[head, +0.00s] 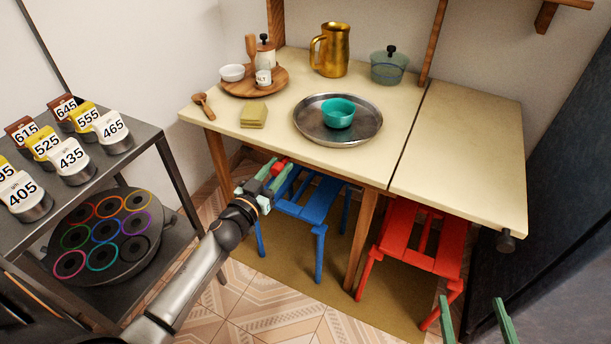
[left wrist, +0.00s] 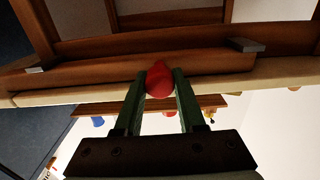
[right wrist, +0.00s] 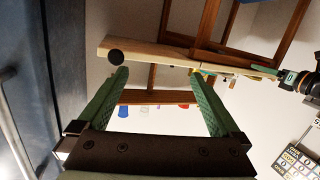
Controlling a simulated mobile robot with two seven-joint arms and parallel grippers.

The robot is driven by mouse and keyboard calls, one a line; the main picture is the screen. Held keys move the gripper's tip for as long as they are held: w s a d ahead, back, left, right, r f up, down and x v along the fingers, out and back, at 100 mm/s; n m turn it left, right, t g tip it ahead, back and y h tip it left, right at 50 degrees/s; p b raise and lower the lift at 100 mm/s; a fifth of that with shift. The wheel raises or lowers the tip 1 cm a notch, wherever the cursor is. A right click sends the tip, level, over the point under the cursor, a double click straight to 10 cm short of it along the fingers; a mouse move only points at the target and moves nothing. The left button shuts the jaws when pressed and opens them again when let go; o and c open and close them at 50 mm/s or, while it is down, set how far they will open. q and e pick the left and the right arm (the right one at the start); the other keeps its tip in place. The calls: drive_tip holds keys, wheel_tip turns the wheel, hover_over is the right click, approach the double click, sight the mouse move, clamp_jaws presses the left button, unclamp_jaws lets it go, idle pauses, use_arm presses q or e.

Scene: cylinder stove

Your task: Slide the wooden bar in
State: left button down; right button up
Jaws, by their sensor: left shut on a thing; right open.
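My left gripper (head: 265,183) is shut on a red knob (head: 278,168) beneath the table's front edge. In the left wrist view the red knob (left wrist: 159,78) sits between its green fingers, in front of brown wooden beams (left wrist: 215,65) under the table. I cannot tell which beam is the bar behind the knob. A dark round knob (head: 506,241) is at the table's right front corner; it also shows in the right wrist view (right wrist: 116,58). My right gripper (head: 476,322) is open and empty, below and in front of that corner.
The cream tabletop (head: 440,160) carries a metal tray (head: 305,125) with a teal bowl, a gold jug (head: 330,50) and other ware. Blue (head: 310,205) and red (head: 420,245) stools stand underneath. A shelf (head: 150,160) with numbered jars is left; a dark cabinet (head: 570,190) is right.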

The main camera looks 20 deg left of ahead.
use_arm(q)
drive_tip(key=shift+w+a+r, duration=0.1)
drive_tip(key=shift+a, duration=2.45)
use_arm(e)
drive_tip(key=shift+g, duration=0.9)
drive_tip(key=shift+s+d+f, duration=0.1)
drive_tip(key=shift+s+f, duration=0.1)
drive_tip(key=shift+f, duration=0.45)
drive_tip(key=shift+s+a+f, duration=0.1)
drive_tip(key=shift+s+f, duration=0.1)
drive_tip(key=shift+f, duration=0.45)
drive_tip(key=shift+s+d+f, duration=0.1)
drive_tip(key=shift+s+f, duration=0.1)
drive_tip(key=shift+f, duration=0.45)
use_arm(q)
drive_tip(key=c, duration=0.6)
unclamp_jaws()
drive_tip(key=shift+a, duration=0.1)
drive_tip(key=shift+s+a+p, duration=0.1)
drive_tip(key=shift+s+p, duration=1.2)
drive_tip(key=shift+s, duration=4.95)
use_arm(e)
drive_tip(key=s+f+m+g+h, duration=0.1)
drive_tip(key=s+f+g, duration=0.3)
drive_tip(key=f, duration=0.5)
drive_tip(key=shift+s+a+m+g, duration=0.3)
drive_tip(key=shift+s+g, duration=0.1)
drive_tip(key=shift+s, duration=0.75)
